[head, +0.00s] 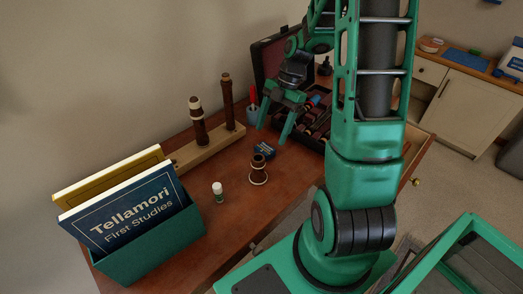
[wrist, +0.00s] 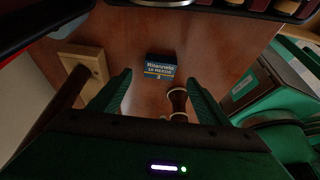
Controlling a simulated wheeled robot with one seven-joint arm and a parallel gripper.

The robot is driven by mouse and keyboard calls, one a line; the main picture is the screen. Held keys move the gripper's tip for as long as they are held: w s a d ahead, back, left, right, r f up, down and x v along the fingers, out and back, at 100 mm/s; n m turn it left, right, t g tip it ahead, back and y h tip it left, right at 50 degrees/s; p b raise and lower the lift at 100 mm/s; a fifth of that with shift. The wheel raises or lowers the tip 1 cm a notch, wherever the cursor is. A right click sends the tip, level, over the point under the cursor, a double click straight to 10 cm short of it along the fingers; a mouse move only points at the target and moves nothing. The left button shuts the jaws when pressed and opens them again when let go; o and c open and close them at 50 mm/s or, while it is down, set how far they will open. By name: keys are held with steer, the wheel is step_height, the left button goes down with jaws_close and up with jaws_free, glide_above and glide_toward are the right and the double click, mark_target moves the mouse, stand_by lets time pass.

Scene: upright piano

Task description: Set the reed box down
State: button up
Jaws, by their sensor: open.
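The reed box (head: 264,150), small and dark blue with printed lettering, rests on the brown desktop (head: 222,165). In the wrist view the box (wrist: 160,70) lies between and beyond the fingertips, with desk showing around it. My gripper (head: 271,134) is open and empty, pointing down just above and behind the box in the head view. In the wrist view its two green fingers (wrist: 158,80) are spread wide, with neither seen touching the box.
A dark wooden bell-shaped piece (head: 259,170) stands close in front of the box. A small white-capped tube (head: 217,191), a wooden stand (head: 205,148) with upright joints and a green book holder (head: 150,245) are left. An open instrument case (head: 312,128) lies behind right.

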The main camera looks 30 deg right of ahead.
mark_target(265, 148)
steer(key=shift+x, duration=3.2)
steer(key=shift+c, duration=0.6)
steer(key=c, duration=1.1)
step_height(265, 148, up, 10)
